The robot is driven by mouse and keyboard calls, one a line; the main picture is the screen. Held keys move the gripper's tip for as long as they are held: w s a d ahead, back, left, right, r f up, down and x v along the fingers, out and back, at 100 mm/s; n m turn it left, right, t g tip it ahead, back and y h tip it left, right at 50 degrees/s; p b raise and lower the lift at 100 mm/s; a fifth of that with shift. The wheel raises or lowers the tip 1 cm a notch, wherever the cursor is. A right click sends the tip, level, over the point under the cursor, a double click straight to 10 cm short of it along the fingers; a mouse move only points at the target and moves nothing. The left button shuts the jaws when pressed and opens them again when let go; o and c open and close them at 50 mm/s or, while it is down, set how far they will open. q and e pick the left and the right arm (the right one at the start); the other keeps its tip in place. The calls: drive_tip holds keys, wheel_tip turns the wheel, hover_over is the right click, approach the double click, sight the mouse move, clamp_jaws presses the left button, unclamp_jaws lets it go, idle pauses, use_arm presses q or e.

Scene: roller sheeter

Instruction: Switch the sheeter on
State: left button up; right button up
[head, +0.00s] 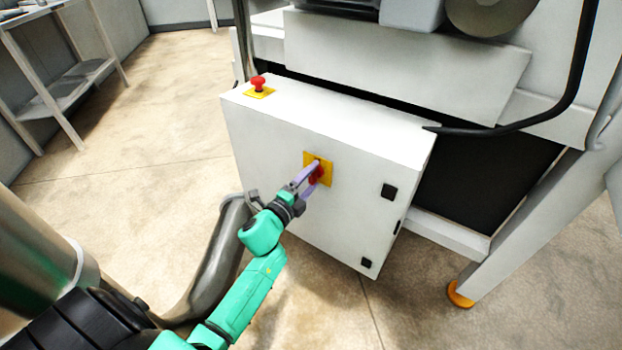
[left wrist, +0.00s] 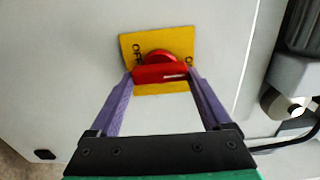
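The sheeter's red rotary switch (head: 317,175) sits on a yellow plate (head: 326,163) on the front of a white control box (head: 270,135). My left gripper (head: 306,174) is at the switch, its purple fingers apart. In the left wrist view the red switch handle (left wrist: 160,73) lies crosswise between the fingertips (left wrist: 160,78), one at each end. I cannot tell whether they touch it. A white mark shows on the handle's right part. My right gripper is not in view.
A red emergency button (head: 258,83) on a yellow base stands on top of the box. A black curved bar (head: 545,115) of the sheeter is at the right. A metal shelf (head: 70,85) stands at the far left, with open floor (head: 160,110) between.

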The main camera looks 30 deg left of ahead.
use_arm(q)
drive_tip(key=shift+o, duration=0.7)
drive_tip(key=shift+s+a, duration=0.1)
drive_tip(key=shift+s, duration=0.45)
drive_tip(key=s+a, duration=0.1)
drive_tip(key=s, duration=1.2)
drive_tip(key=shift+s+a+p, duration=0.15)
drive_tip(key=shift+a+p, duration=0.15)
drive_tip(key=shift+a, duration=0.1)
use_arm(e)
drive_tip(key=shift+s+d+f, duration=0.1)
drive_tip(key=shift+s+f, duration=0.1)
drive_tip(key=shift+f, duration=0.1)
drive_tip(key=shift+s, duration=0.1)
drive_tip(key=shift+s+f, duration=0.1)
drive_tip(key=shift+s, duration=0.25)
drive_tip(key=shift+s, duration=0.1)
